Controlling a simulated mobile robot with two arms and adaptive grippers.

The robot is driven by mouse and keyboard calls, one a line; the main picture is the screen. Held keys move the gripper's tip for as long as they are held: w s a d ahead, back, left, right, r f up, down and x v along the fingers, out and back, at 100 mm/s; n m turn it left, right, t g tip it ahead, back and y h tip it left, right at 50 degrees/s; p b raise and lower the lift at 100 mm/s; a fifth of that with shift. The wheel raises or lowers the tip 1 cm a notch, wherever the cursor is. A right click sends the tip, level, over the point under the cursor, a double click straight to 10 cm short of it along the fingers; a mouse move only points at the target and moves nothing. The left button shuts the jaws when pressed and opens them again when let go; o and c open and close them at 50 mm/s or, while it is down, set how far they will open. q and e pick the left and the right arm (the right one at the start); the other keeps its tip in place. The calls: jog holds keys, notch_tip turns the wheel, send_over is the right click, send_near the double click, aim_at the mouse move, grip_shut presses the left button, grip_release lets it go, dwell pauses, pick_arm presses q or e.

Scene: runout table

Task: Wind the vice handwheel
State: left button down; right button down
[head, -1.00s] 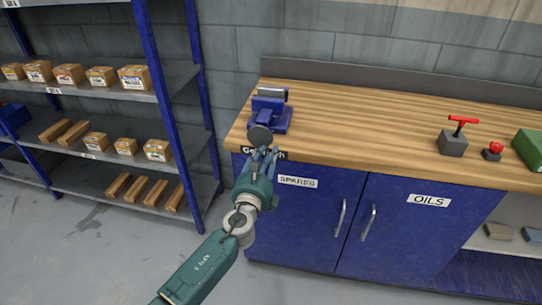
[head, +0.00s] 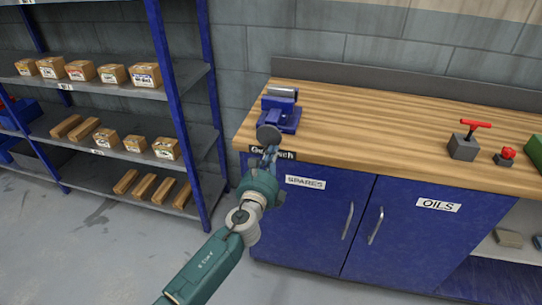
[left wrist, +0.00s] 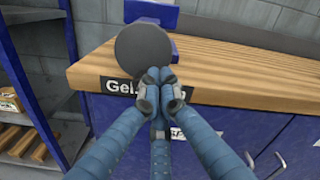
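The blue vice (head: 284,114) stands on the left end of the wooden bench top. Its handwheel (head: 268,133) is a dark grey disc facing out over the bench's front edge. The handwheel (left wrist: 146,46) fills the upper middle of the left wrist view, with the blue vice body (left wrist: 175,22) behind it. My left gripper (head: 270,152) is at the wheel's lower edge. In the left wrist view its fingers (left wrist: 157,78) are drawn together at the wheel's lower right rim. The fingertips hide the exact point of contact. My right gripper is not in view.
The bench (head: 360,130) has blue cupboard doors below, labelled SPARES and OILS. A grey block with a red handle (head: 465,143) and a red knob (head: 507,153) stand far right on it. A blue-framed shelf (head: 180,110) with boxes stands left. The bench's middle is clear.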

pick_arm(q)
jog(key=shift+d+r+n, duration=0.15)
jog(key=shift+n, duration=0.35)
jog(key=n, duration=0.1)
jog(key=r+n, duration=0.1)
jog(key=n, duration=0.1)
jog(key=shift+s+d+n, duration=0.1)
jog(key=shift+d+n, duration=0.05)
jog(key=shift+n, duration=0.15)
jog(key=shift+r+n, duration=0.25)
jog(key=shift+n, duration=0.6)
jog(key=shift+r+n, duration=0.25)
jog(key=shift+n, duration=0.6)
jog(key=n, duration=0.1)
jog(key=r+n, duration=0.1)
jog(key=n, duration=0.1)
jog(key=shift+a, duration=0.2)
jog(key=shift+a+r+n+p, duration=0.2)
jog(key=shift+n+p, duration=0.35)
jog(key=shift+n, duration=0.65)
jog(key=shift+r+n, duration=0.15)
jog(key=shift+n, duration=0.45)
